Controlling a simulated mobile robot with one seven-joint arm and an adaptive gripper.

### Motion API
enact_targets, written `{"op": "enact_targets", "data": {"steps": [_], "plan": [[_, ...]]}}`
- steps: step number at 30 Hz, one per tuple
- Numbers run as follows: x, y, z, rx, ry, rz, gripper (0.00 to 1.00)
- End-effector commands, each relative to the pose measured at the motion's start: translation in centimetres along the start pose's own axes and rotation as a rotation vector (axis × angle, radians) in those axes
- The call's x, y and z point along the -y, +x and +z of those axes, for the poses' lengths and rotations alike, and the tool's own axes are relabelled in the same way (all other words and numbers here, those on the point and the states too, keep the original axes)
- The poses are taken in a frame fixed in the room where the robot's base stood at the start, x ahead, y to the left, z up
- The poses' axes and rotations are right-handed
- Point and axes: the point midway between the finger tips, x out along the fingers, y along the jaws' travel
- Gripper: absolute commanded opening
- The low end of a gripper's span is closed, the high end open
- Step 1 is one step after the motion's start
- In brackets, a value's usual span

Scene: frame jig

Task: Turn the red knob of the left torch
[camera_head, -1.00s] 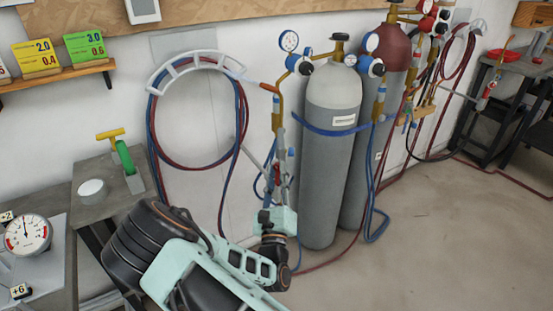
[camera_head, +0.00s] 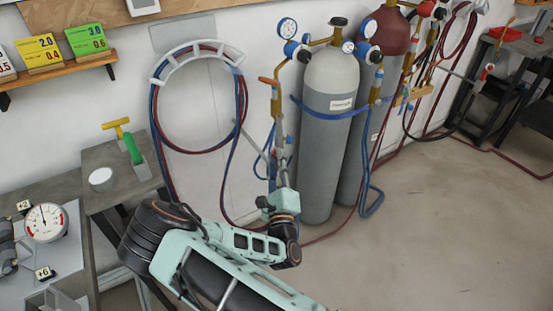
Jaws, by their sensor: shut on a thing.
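The left torch (camera_head: 277,112) hangs upright on the wall to the left of the grey cylinders, with a brass upper part and a slim greyish lower part. My gripper (camera_head: 281,182) is at its lower end, reaching up from my mint-green wrist. Its fingers are small and partly merged with the torch in this view. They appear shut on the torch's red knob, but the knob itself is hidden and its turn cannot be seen.
Grey cylinders (camera_head: 327,135) with gauges and blue hoses stand close to the right of my gripper. Coiled red and blue hoses (camera_head: 154,120) hang on the left. A bench (camera_head: 120,185) stands at lower left. The floor at right is clear.

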Motion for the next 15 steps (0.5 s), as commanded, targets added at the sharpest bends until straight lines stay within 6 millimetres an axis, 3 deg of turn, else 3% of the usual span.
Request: {"op": "enact_targets", "data": {"steps": [4, 5, 9, 15], "plan": [[0.01, 0.01, 0.0, 0.0, 0.0, -0.001, 0.0], [0.01, 0.01, -0.01, 0.0, 0.0, -0.001, 0.2], [0.01, 0.0, 0.0, 0.0, 0.001, -0.001, 0.35], [0.01, 0.0, 0.0, 0.0, 0.001, -0.001, 0.35]]}}
